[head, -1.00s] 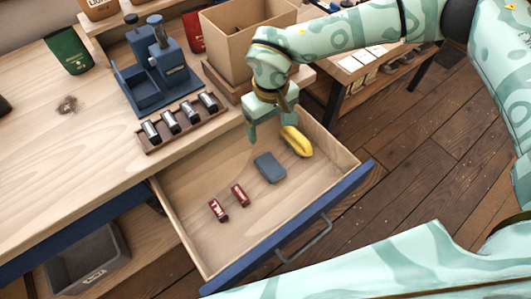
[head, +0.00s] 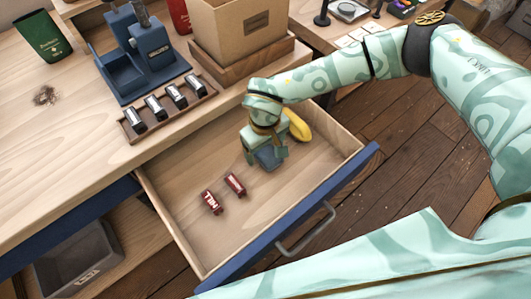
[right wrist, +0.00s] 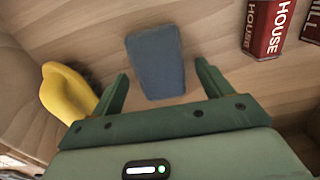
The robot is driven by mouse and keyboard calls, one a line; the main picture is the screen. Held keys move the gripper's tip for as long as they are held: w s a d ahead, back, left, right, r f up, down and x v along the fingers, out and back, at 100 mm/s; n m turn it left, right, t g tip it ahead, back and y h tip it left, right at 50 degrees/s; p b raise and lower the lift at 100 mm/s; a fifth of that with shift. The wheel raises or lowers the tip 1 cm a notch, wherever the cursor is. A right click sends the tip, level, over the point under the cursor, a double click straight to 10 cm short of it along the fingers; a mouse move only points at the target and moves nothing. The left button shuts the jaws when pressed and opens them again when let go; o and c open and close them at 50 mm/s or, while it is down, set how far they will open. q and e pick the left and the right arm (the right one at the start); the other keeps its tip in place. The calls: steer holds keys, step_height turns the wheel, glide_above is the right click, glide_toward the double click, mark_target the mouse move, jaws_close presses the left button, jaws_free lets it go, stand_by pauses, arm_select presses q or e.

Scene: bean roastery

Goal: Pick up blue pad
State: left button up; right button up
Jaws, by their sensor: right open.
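The blue pad (right wrist: 156,62) lies flat on the floor of the open drawer. In the right wrist view it sits just ahead of and between the two fingers of my right gripper (right wrist: 160,88), which is open and empty. In the head view my right gripper (head: 264,160) is low in the drawer, over the blue pad (head: 268,156), and hides much of it. I cannot tell whether the fingers touch the drawer floor. My left gripper is not in view.
A yellow banana-like object (head: 298,125) lies close beside the gripper, and also shows in the right wrist view (right wrist: 68,92). Two red packs (head: 235,184) lie in the drawer (head: 185,235). A rack of metal cylinders (head: 137,127) stands on the counter by the drawer.

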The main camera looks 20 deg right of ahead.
mark_target(265, 151)
steer(key=c, duration=1.1)
steer(key=shift+o, duration=0.2)
